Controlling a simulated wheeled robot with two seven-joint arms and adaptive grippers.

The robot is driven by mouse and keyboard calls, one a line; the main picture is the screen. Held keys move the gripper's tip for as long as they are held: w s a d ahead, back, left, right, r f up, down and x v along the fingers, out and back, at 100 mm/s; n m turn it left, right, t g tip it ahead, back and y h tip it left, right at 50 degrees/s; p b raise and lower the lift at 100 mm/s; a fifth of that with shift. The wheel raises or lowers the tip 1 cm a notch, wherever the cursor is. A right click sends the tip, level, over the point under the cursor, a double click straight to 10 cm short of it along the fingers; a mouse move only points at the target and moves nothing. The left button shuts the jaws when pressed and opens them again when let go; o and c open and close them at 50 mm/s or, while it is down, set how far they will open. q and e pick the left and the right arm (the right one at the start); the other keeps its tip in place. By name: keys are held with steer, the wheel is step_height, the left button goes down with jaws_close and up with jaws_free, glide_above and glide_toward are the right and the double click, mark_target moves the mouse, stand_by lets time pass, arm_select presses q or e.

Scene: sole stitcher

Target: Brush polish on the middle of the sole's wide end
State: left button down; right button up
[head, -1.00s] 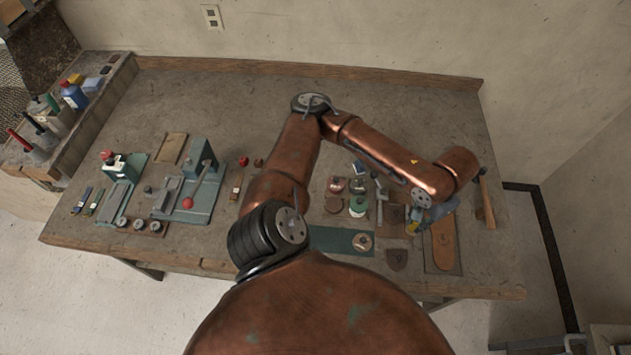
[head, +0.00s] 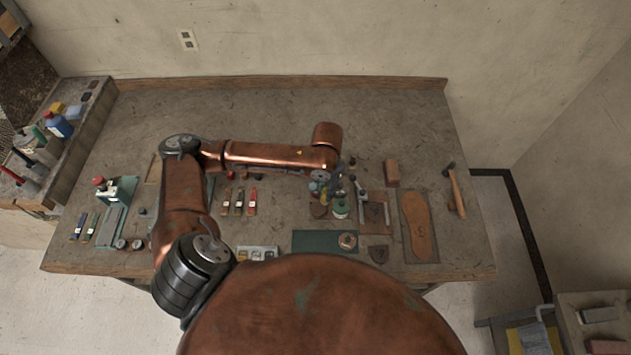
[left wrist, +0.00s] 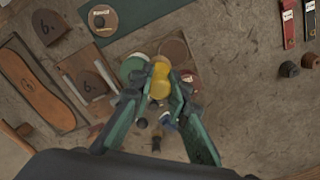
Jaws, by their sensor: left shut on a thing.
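The brown sole (head: 418,225) lies flat on a dark mat at the right of the bench, with a small mark near its middle. It also shows at the left of the left wrist view (left wrist: 40,90). My left gripper (head: 323,188) is over the cluster of round tins and discs, left of the sole and apart from it. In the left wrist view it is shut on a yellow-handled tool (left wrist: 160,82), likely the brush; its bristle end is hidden. A green and white jar (head: 340,208) stands close beside the gripper. My right gripper is out of view.
A hammer (head: 456,190) lies right of the sole, and a brown block (head: 391,173) stands behind it. A green mat (head: 318,241) lies in front of the tins. The back of the bench is clear.

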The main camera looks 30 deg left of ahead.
arm_select(q)
steer(key=shift+m, duration=0.4)
steer(key=f+b, duration=0.1)
steer(key=f, duration=0.1)
steer(key=a+f+b, duration=0.1)
steer(key=f+b, duration=0.1)
steer(key=a+f+b, duration=0.1)
steer(key=f+b, duration=0.1)
steer(key=shift+a+f, duration=0.2)
steer(key=shift+a, duration=0.05)
steer(key=shift+f+b, duration=0.25)
steer(key=shift+b, duration=0.4)
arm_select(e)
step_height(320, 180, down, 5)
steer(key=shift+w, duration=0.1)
arm_select(q)
steer(key=shift+f, duration=0.2)
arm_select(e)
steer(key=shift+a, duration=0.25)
arm_select(q)
steer(key=shift+f, duration=0.3)
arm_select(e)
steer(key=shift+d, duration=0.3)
